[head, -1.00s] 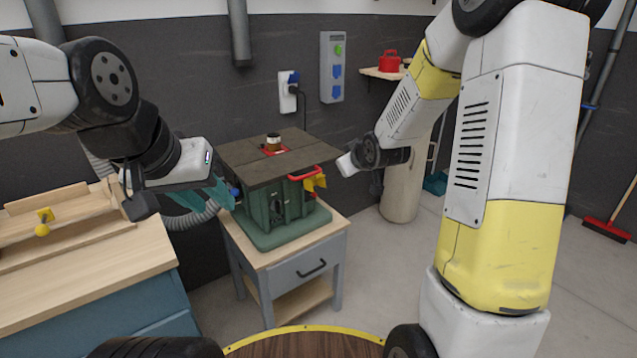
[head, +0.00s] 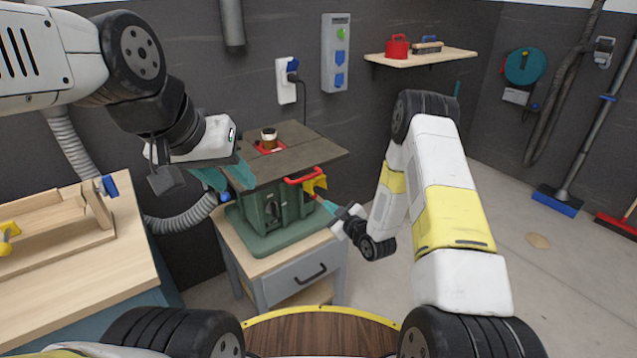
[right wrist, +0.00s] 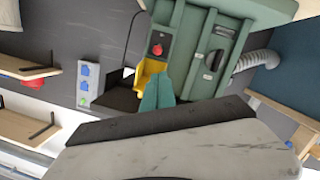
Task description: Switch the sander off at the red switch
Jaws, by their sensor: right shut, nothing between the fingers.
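The sander (head: 265,215) is a green machine with a dark tabletop on a grey stand with a drawer. A red bar (head: 303,177) and a yellow part (head: 315,187) sit at its right side in the head view. In the right wrist view a small red switch (right wrist: 157,50) shows on a dark plate, beside the yellow part (right wrist: 150,72). My right gripper (right wrist: 158,92) is shut and empty, its teal fingertips close to the yellow part; I cannot tell whether they touch. My left gripper (head: 228,176) has its teal fingers apart, near the tabletop's left edge.
A workbench (head: 90,255) with wooden pieces stands at the left. A grey hose (head: 180,222) runs behind it to the sander. A wall socket (head: 287,80) with a plugged cable is behind. The floor at the right is mostly clear, with brooms by the wall.

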